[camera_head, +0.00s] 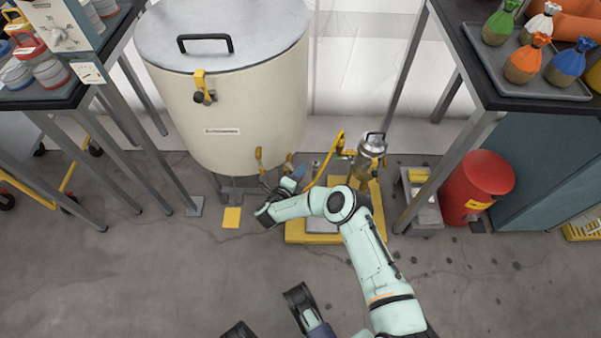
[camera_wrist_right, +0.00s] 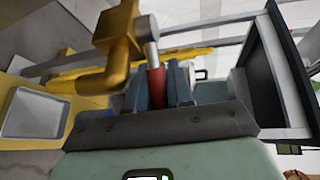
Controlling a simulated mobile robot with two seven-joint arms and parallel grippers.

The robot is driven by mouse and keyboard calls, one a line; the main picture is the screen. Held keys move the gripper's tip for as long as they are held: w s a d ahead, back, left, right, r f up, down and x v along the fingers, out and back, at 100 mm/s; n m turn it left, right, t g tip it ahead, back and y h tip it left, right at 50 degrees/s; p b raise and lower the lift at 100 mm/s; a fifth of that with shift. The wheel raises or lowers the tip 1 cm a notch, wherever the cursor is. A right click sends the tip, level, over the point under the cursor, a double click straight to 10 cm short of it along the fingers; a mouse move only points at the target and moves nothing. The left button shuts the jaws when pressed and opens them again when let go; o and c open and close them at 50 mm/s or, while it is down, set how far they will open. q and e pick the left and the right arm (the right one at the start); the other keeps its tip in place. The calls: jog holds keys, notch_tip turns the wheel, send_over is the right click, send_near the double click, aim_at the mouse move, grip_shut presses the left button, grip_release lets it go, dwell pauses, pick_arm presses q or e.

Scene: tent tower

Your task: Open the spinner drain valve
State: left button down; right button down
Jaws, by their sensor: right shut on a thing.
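The spinner appears to be the cream drum (camera_head: 235,115) with a grey lid and black handle in the head view. Brass fittings (camera_head: 259,160) hang at its lower edge. My right gripper (camera_head: 287,184) is low beside the drum's underside. In the right wrist view, my blue fingers (camera_wrist_right: 160,88) are shut around a red handle (camera_wrist_right: 156,86). The handle is on a short metal stem joined to a brass elbow fitting (camera_wrist_right: 118,50). The fingers hide part of the handle.
A yellow-framed platform (camera_head: 300,238) with a metal canister (camera_head: 372,146) is right of the drum. A red bin (camera_head: 485,180) stands farther right. Tables flank the drum; the right one holds a tray (camera_head: 520,91) of colored bags. The front floor is mostly clear.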

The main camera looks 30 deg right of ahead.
pick_arm(q)
jog(key=shift+s, duration=0.15)
dwell(0.3)
pick_arm(e)
jog(key=c, duration=1.1)
grip_release()
pick_arm(q)
jog(key=w+d+r+t+p, duration=0.1)
jog(key=w+r+t+p, duration=0.1)
jog(key=w+r, duration=0.4)
jog(key=shift+w+t+p, duration=0.3)
jog(key=shift+w+p, duration=0.45)
jog(key=shift+p, duration=0.1)
pick_arm(e)
jog(key=v, duration=1.3)
jog(key=shift+a, duration=0.3)
